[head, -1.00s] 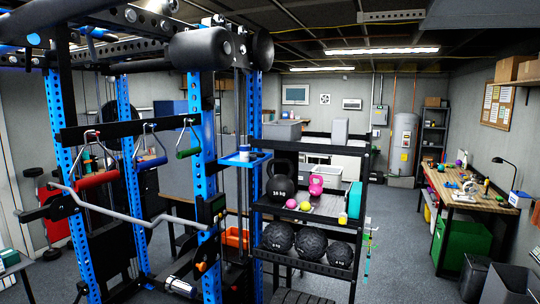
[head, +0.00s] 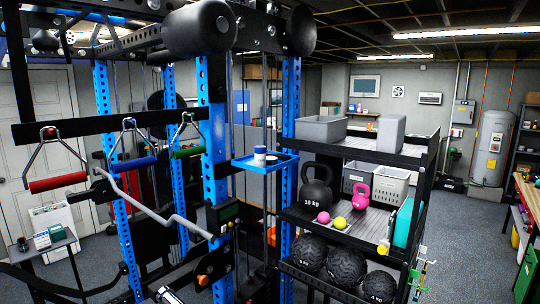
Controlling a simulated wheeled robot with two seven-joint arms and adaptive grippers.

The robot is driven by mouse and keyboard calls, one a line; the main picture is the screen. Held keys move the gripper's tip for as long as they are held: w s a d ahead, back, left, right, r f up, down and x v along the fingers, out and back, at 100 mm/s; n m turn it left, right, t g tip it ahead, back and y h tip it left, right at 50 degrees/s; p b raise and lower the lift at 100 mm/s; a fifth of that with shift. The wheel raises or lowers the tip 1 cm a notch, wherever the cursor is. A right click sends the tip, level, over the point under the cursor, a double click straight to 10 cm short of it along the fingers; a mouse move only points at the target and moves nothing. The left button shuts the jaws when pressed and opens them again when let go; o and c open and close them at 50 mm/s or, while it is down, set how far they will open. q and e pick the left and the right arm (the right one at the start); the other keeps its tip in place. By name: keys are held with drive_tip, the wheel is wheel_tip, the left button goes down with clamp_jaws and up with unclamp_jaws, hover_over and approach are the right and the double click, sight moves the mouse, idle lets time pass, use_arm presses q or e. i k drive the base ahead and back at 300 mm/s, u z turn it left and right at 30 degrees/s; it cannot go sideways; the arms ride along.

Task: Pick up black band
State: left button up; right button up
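I cannot make out a black band for certain in the head view. A thin black curved piece (head: 60,288) runs along the lower left, and I cannot tell whether it is a band or part of the equipment. Small colourful items (head: 417,272) hang on the right side of the black storage rack (head: 432,165), too small to tell apart. Neither of my grippers shows.
A blue cable machine (head: 213,130) with red (head: 57,183), blue and green handles fills the left and centre. Grey floor (head: 468,250) is clear at right.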

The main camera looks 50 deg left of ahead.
sight(281, 157)
drive_tip(key=u, duration=0.7)
drive_tip(key=i, duration=0.75)
drive_tip(key=u, duration=0.9)
